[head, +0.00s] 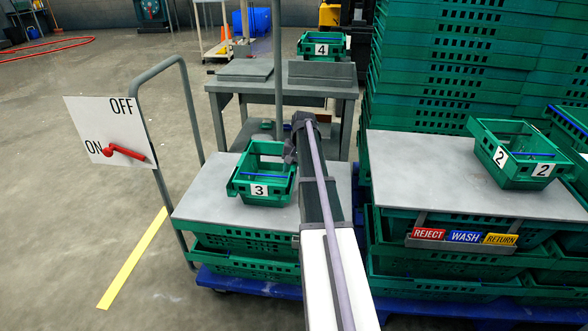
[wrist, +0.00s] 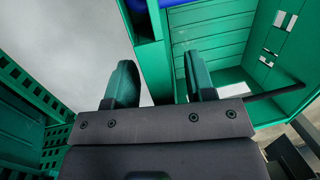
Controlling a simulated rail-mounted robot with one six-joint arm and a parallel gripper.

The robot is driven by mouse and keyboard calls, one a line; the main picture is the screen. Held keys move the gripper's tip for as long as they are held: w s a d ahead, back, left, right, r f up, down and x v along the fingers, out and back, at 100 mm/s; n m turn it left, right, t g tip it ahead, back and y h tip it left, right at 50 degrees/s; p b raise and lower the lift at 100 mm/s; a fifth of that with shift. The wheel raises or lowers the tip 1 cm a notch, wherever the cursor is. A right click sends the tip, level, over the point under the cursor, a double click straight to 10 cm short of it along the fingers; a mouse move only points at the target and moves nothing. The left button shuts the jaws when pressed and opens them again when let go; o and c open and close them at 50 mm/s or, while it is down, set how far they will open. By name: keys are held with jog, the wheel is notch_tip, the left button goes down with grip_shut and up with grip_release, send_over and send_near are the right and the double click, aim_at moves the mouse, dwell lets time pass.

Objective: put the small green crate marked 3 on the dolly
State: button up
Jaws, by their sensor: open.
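The small green crate marked 3 (head: 262,190) sits upright on a grey board (head: 205,205) over stacked green crates. A blue dolly base (head: 250,287) shows under that stack. My gripper (head: 291,152) is at the crate's right side, partly hidden by my arm. In the wrist view my gripper (wrist: 160,82) is open, its two green fingers apart. A green crate's wall (wrist: 154,60) runs between them, the right finger over the crate's inside (wrist: 225,45) and the left finger outside. I cannot tell whether either finger touches the wall.
A crate marked 2 (head: 520,165) stands on the right board (head: 430,170). A crate marked 4 (head: 322,48) is on the grey table (head: 225,88) behind. Tall green crate stacks (head: 450,70) rise at back right. An ON/OFF panel (head: 90,125) stands left, with open floor around it.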

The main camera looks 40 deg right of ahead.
notch_tip(320, 180, up, 12)
jog(key=d+p, duration=0.2)
jog(key=p, duration=0.9)
jog(key=shift+s+f, duration=0.2)
jog(key=shift+s, duration=0.15)
jog(key=s+a+n+h, duration=0.1)
jog(key=s+a+n, duration=0.25)
jog(key=a, duration=1.05)
jog(key=s+a+n, duration=0.2)
jog(key=s+a, duration=0.2)
jog(key=a, duration=1)
jog(key=s+a+n+h, duration=0.1)
jog(key=s+a+n, duration=0.3)
jog(key=s+a, duration=0.85)
notch_tip(320, 180, up, 16)
jog(key=w+a+p, duration=0.1)
jog(key=w+p, duration=0.1)
jog(key=p, duration=1.4)
jog(key=shift+r+g+p, duration=0.2)
jog(key=shift+g+p, duration=0.1)
